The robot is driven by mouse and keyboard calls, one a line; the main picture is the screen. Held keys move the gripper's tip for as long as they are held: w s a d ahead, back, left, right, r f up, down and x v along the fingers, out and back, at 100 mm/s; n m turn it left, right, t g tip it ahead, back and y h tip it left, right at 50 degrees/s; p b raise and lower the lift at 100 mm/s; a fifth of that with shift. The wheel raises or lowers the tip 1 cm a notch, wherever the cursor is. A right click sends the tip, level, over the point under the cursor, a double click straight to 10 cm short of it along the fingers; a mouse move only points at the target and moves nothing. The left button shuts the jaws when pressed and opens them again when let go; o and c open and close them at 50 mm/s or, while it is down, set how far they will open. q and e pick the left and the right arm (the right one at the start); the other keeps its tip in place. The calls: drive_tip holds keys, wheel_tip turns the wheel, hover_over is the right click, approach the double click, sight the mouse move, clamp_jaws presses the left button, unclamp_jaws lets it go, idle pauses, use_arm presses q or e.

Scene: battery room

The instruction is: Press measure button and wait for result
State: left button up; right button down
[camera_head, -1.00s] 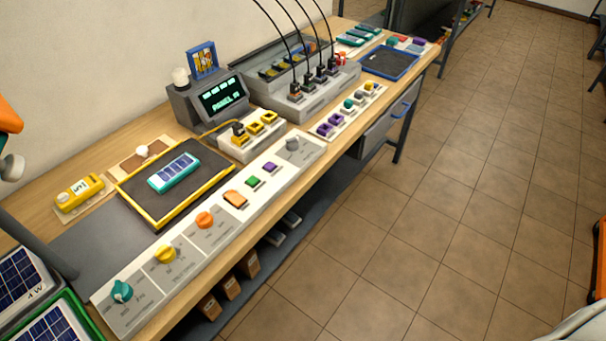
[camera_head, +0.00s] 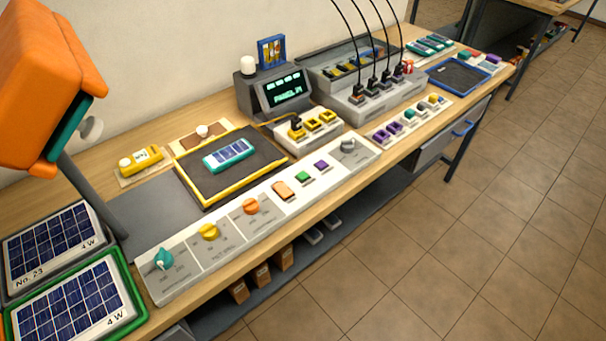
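A long light control panel (camera_head: 222,232) runs along the front of the wooden bench. It carries a teal knob (camera_head: 163,259), a yellow knob (camera_head: 209,232), an orange knob (camera_head: 251,207), an orange rocker (camera_head: 284,191), a green button (camera_head: 303,177), a purple button (camera_head: 321,166) and a grey knob (camera_head: 348,145). Which button is the measure button cannot be read. A dark display unit (camera_head: 283,91) behind shows green text, apparently "PANEL" and more. A teal-framed solar panel (camera_head: 229,154) lies on the yellow-rimmed dark tray (camera_head: 196,196). Neither of my grippers is in view.
A large orange lamp-like head (camera_head: 50,75) on a grey post stands at left, above two solar panels (camera_head: 52,243). A grey device with black cables (camera_head: 372,107) and a blue-rimmed tray (camera_head: 489,73) lie farther right. The tiled floor (camera_head: 450,220) at right is clear.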

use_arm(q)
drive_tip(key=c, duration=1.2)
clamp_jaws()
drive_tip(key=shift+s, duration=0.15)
